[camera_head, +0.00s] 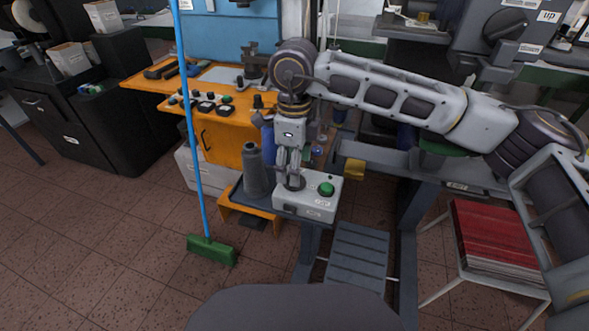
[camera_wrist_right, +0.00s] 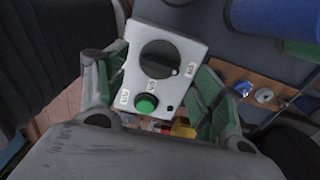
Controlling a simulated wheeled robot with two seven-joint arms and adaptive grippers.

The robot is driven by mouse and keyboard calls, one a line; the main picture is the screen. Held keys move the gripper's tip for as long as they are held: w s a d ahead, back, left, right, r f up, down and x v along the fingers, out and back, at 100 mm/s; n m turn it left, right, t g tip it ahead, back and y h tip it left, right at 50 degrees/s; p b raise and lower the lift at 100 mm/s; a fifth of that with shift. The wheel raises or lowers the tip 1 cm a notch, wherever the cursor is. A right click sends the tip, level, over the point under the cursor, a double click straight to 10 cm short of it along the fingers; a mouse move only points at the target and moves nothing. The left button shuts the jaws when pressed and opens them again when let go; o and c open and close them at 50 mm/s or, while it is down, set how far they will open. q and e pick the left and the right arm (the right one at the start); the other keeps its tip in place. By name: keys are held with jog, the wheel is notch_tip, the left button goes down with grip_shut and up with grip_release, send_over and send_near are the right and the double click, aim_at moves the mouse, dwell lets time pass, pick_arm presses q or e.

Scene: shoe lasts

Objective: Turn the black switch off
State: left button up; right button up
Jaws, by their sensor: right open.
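A white control box (camera_head: 305,205) stands on a grey ledge in the head view, with a green button (camera_head: 326,189) on its right. The black switch (camera_head: 294,184) is on the box's left, partly hidden by my right gripper (camera_head: 289,165), which points down just above it. In the right wrist view, the black switch (camera_wrist_right: 160,60) is a large round dark shape on the box, above the green button (camera_wrist_right: 146,104). My right gripper's green-padded fingers are open on both sides of the box. Whether they touch the switch cannot be told. My left gripper is not in view.
A blue-handled green broom (camera_head: 210,248) stands further left. An orange bench (camera_head: 225,135) is behind. A white stool with red sheets (camera_head: 490,235) is at right. Tiled floor is free at lower left.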

notch_tip(320, 180, up, 9)
dwell(0.5)
dwell(0.3)
